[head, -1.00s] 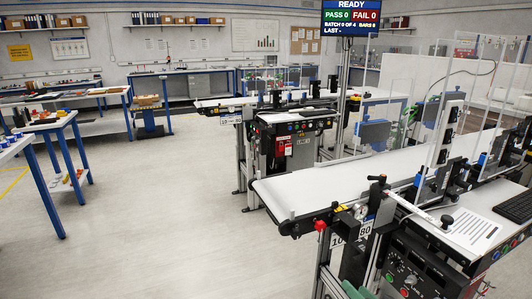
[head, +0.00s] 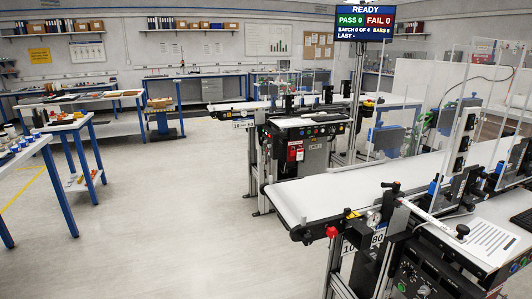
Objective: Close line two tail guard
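Two belt conveyors stand on the right. The near one has a white belt (head: 350,187), with its rounded tail end toward the left and a red button (head: 332,232) below it. The farther conveyor (head: 300,122) stands behind it, with a dark control box and a red box (head: 295,151) on its frame. Clear upright panels (head: 430,95) stand along the near conveyor's far side. I cannot tell which part is the line two tail guard, or whether it is open or closed. Neither gripper is in view.
A status screen (head: 362,22) reading READY hangs above the conveyors. Blue-legged tables (head: 62,193) stand at the left, and a long bench (head: 195,88) runs along the back wall. The grey floor (head: 170,220) between the tables and conveyors is clear.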

